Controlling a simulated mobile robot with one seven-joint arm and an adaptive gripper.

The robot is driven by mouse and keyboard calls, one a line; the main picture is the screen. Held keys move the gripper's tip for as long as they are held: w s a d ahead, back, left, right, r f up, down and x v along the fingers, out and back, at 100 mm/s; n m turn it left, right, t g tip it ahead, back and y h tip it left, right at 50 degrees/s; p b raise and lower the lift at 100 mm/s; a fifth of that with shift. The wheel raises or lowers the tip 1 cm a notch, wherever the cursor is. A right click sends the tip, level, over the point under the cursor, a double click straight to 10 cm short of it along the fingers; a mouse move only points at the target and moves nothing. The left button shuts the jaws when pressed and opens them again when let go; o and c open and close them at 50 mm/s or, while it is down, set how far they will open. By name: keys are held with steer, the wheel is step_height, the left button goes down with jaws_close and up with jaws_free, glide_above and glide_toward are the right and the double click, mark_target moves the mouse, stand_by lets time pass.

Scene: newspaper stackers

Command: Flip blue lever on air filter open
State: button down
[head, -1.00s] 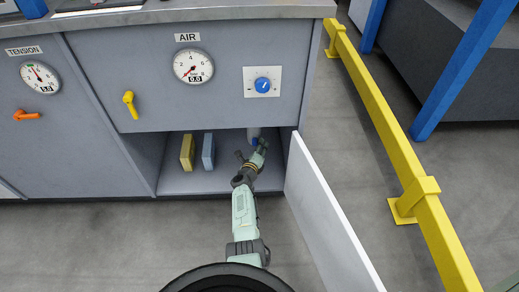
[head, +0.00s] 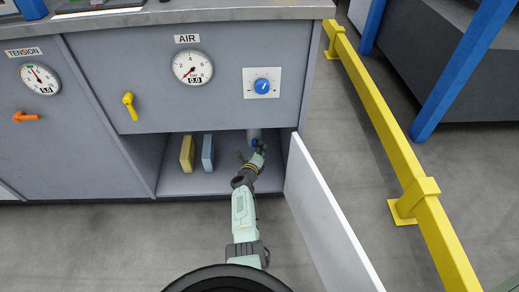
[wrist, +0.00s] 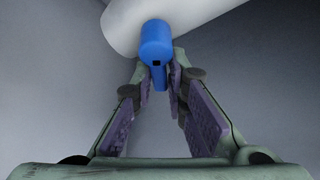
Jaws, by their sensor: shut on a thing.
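The air filter is a pale grey cylinder (wrist: 205,14) at the top of the wrist view. In the head view the air filter (head: 254,134) hangs inside the open cabinet bay, at its right side. The blue lever (wrist: 156,42) has a round hub on the filter and a narrow arm pointing down in the wrist view. My gripper (wrist: 160,78) is shut on the lever's narrow arm, with a fingertip on each side. In the head view my gripper (head: 259,152) partly hides the blue lever (head: 254,142).
A white cabinet door (head: 325,210) stands open close to the right of my arm. A yellow filter block (head: 187,153) and a blue-grey block (head: 208,152) stand left in the bay. A yellow rail (head: 395,140) runs along the right.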

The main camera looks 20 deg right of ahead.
steer(key=shift+a+f, duration=0.25)
steer(key=shift+f, duration=0.05)
steer(key=n+h+b, duration=0.1)
steer(key=n+b, duration=0.2)
steer(key=r+n+t+h+b, duration=0.1)
steer(key=n+b, duration=0.2)
steer(key=shift+s+d, duration=0.1)
steer(key=shift+r+t, duration=0.1)
steer(key=shift+t, duration=0.2)
steer(key=c, duration=1.7)
jaws_free()
steer(key=shift+o, duration=0.3)
steer(key=shift+d+r, duration=0.1)
steer(key=shift+r, duration=0.05)
steer(key=shift+r, duration=0.1)
